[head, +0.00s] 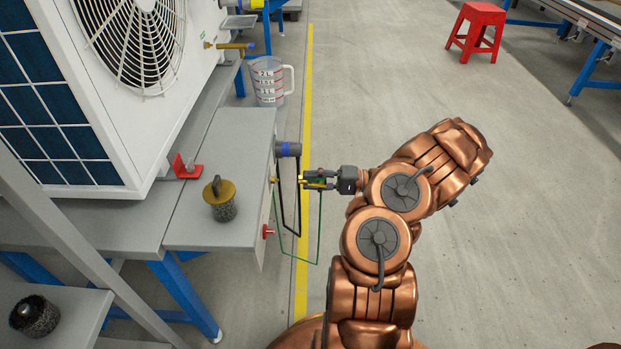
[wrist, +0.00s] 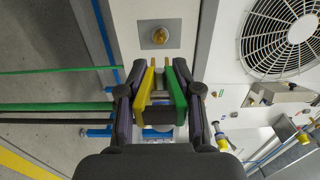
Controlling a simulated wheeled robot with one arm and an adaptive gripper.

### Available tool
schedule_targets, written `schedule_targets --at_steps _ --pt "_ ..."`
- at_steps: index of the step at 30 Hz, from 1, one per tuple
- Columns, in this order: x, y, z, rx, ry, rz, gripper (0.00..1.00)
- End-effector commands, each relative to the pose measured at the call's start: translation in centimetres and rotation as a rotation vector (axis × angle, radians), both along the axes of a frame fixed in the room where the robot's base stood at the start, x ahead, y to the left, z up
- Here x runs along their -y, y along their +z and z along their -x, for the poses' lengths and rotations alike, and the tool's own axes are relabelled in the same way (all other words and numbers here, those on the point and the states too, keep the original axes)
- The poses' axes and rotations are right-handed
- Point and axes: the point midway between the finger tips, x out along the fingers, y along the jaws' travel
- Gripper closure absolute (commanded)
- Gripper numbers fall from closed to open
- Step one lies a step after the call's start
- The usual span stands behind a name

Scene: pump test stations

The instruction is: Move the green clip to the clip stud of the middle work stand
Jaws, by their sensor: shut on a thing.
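My gripper (head: 312,181) is shut on the green clip (wrist: 176,92), which has green and yellow halves between the fingers in the wrist view (wrist: 159,90). The clip points at the side panel of the work stand (head: 225,150) and is apart from it. A brass clip stud (wrist: 159,36) on a square plate lies ahead of the clip tips in the wrist view. It shows as a small brass spot on the panel in the head view (head: 273,180). A thin green cord (head: 319,228) hangs in a loop below the clip. I cannot tell which stand this is.
A black hose loop (head: 281,212) hangs beside the panel under a blue-collared grey fitting (head: 288,149). A red knob (head: 267,231) sticks out below. A brush (head: 221,205) and a measuring jug (head: 268,82) stand on surfaces nearby. The floor to the right is clear up to a red stool (head: 476,30).

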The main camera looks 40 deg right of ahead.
Motion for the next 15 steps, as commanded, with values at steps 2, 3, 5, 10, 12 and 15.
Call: schedule_targets --at_steps 2,3,5,10,12,15 --pt "-0.1 0.0 -0.1 0.000 0.001 0.000 1.00" --pt "-0.2 0.0 -0.2 0.000 0.002 0.000 1.00" --pt "-0.4 0.0 -0.3 0.001 0.003 -0.001 1.00" --pt "-1.3 0.0 -1.1 0.001 0.003 -0.001 1.00" --pt "-1.7 0.0 -1.4 0.001 0.004 -0.001 1.00" --pt "-2.3 0.0 -2.0 0.000 0.003 -0.001 1.00"
